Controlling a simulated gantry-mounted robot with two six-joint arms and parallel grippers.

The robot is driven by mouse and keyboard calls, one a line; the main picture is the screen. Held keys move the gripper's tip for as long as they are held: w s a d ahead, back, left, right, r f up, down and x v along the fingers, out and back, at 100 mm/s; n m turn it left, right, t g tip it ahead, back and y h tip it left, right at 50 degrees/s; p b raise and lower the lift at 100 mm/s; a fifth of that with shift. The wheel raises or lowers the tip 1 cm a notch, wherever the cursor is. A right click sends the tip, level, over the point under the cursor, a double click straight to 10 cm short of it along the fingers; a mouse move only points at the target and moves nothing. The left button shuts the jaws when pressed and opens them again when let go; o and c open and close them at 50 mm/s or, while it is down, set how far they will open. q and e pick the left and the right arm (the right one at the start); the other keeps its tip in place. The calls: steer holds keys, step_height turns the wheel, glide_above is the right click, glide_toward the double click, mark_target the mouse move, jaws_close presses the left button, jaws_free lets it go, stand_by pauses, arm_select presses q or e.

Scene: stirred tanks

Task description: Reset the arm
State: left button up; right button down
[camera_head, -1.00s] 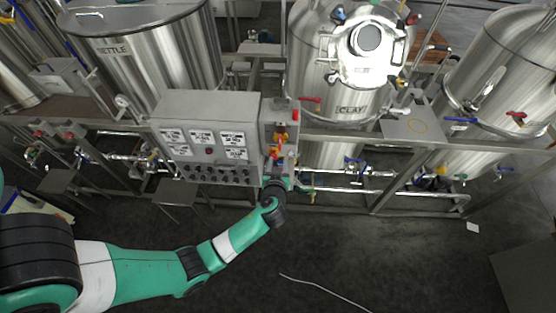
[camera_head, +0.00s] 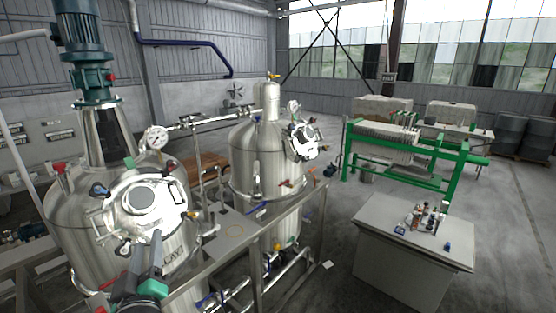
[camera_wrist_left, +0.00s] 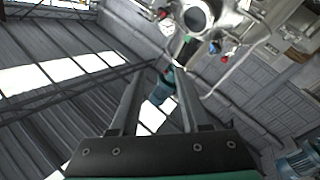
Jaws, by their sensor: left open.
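My left gripper (camera_head: 146,260) is at the lower left of the head view, in front of the lower part of the near steel tank (camera_head: 72,225). Its two grey fingers point upward. In the left wrist view the gripper (camera_wrist_left: 158,72) is open, with its fingers apart and nothing held between them. A teal part and the tank's round fitting (camera_wrist_left: 197,16) show beyond the fingertips. I cannot tell whether the gripper touches the tank. My right gripper is in neither view.
A second steel tank (camera_head: 240,160) stands beyond the near one, joined by pipes and a steel frame. A grey cabinet (camera_head: 405,265) with small items on top stands at the right. A green-framed machine (camera_head: 440,160) is behind it. Open floor lies between.

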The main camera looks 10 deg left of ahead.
arm_select(q)
steer(key=s+d+r+m+t+h, duration=0.1)
steer(key=s+d+r+t, duration=0.15)
steer(key=r, duration=0.45)
steer(key=s+d+r+m+t+h, duration=0.1)
steer(key=d+r+t, duration=0.25)
steer(key=r, duration=0.45)
steer(key=s+d+r+m+t+h, duration=0.5)
steer(key=s+d+r+m+h, duration=0.3)
steer(key=s+r+m, duration=0.3)
steer(key=shift+s+d+r+m+h, duration=0.3)
steer(key=shift+s+r+h, duration=0.35)
steer(key=shift+h, duration=0.25)
steer(key=shift+w, duration=0.1)
